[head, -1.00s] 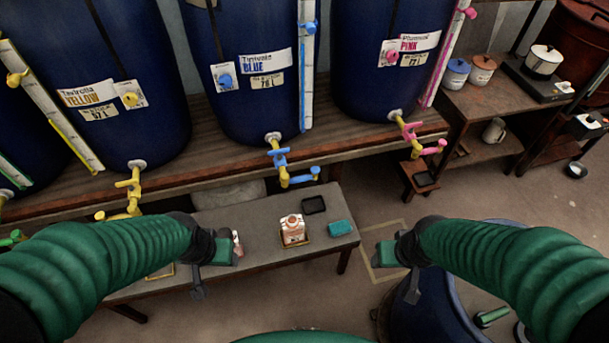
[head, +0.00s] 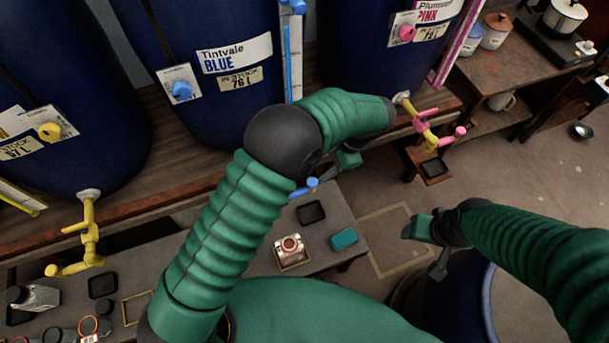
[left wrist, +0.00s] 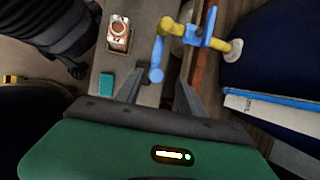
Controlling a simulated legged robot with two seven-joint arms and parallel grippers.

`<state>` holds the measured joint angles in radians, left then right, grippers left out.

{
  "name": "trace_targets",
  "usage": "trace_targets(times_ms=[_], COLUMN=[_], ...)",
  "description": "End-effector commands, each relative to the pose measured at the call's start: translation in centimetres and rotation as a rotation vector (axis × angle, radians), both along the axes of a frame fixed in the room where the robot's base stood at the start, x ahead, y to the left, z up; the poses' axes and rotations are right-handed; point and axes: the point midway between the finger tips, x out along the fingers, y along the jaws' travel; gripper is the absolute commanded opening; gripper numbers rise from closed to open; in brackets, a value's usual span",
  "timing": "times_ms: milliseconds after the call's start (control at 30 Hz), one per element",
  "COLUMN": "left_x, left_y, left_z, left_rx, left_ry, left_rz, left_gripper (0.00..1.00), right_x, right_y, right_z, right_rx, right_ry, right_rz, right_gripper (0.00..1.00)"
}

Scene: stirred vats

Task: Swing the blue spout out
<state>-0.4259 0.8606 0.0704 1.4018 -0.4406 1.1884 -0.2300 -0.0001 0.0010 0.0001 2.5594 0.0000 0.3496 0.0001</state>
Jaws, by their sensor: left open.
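The blue spout (head: 303,188) shows beside my left arm in the head view, and the rest of its tap is hidden behind the arm. In the left wrist view the blue spout (left wrist: 157,60) hangs from a yellow pipe (left wrist: 180,29) with a blue handle (left wrist: 211,25). My left gripper (head: 328,173) is close to the spout. In the left wrist view its fingers (left wrist: 158,90) are apart, with the spout's end just beyond and between the tips; I see no contact. My right gripper (head: 432,250) hangs at the right, and its finger gap is unclear.
The blue vat (head: 225,90) stands behind, between the yellow-tapped vat (head: 70,110) and the pink-labelled vat (head: 365,55). A low bench (head: 330,262) below carries a copper-topped jar (head: 290,248), a teal block (head: 343,239) and a black tray (head: 310,212). The pink tap (head: 428,128) is to the right.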

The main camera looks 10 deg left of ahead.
Motion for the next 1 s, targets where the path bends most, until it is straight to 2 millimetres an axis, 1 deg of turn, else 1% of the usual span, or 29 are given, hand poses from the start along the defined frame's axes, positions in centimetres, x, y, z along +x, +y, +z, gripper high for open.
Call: trace_targets(times_ms=[67, 167, 500, 633, 700, 800, 1000], left_x=[-0.2, -0.3, -0.7, -1.1, -1.1, -1.1, -1.1], left_y=[0.2, 1.0, 5.1, 6.2, 6.6, 6.9, 7.0], left_z=[-0.5, -2.3, -10.6, -13.1, -14.0, -14.9, -15.2], left_rx=[0.002, 0.002, -0.004, -0.004, -0.003, -0.004, -0.004], left_ry=[0.002, 0.004, 0.006, 0.005, 0.004, 0.001, 0.001], left_rz=[0.0, 0.002, 0.004, 0.004, 0.003, 0.002, 0.002], left_gripper=[0.46, 0.46, 0.46, 0.46, 0.46, 0.46, 0.46], right_x=[0.0, 0.0, 0.0, 0.0, 0.0, 0.0, 0.0], right_y=[0.0, 0.0, 0.0, 0.0, 0.0, 0.0, 0.0], right_z=[0.1, 0.1, 0.1, 0.1, 0.2, 0.1, 0.1], right_rx=[0.0, 0.0, 0.0, 0.0, 0.0, 0.0, 0.0], right_ry=[0.0, 0.0, 0.0, 0.0, 0.0, 0.0, 0.0], right_rz=[0.0, 0.0, 0.0, 0.0, 0.0, 0.0, 0.0], right_gripper=[0.59, 0.59, 0.59, 0.59, 0.59, 0.59, 0.59])
